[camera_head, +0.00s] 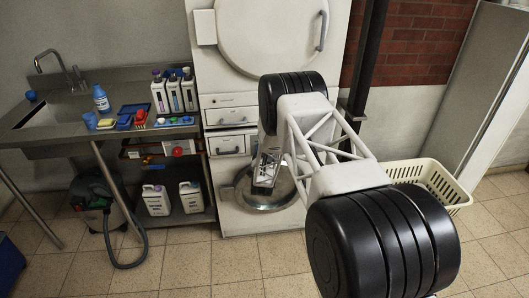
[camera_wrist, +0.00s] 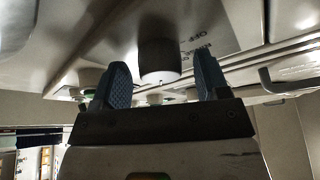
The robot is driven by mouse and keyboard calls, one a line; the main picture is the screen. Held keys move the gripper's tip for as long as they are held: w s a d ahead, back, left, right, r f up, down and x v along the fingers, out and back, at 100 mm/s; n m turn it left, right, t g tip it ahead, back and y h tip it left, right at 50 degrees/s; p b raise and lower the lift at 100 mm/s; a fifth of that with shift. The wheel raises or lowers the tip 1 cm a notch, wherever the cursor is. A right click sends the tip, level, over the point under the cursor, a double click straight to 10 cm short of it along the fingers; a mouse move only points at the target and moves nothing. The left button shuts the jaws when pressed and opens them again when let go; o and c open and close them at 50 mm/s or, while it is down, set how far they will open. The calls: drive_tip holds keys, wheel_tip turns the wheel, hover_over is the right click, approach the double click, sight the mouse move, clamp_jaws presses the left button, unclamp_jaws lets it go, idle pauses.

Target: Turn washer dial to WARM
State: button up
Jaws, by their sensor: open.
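The washer (camera_head: 239,200) is the lower white machine, with a round door near the floor in the head view. A dial (camera_wrist: 160,62), a short cylinder with a pale end, stands out from the washer panel (camera_wrist: 225,22) in the wrist view. Printed marks including "OFF" are beside it; I cannot read its setting. My gripper (camera_wrist: 161,72) is open, with one dark finger on each side of the dial and visible gaps between. In the head view my gripper (camera_head: 265,171) is in front of the washer, and my arm hides the dial.
Another white machine (camera_head: 240,65) sits above the washer. A metal sink bench (camera_head: 65,130) with several bottles stands to the left. A cream laundry basket (camera_head: 435,182) is at the right. A bar handle (camera_wrist: 285,83) shows right of my gripper.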

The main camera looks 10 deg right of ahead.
drive_tip(key=shift+s, duration=0.1)
drive_tip(key=v, duration=0.7)
drive_tip(key=shift+s, duration=0.3)
drive_tip(key=shift+f, duration=0.15)
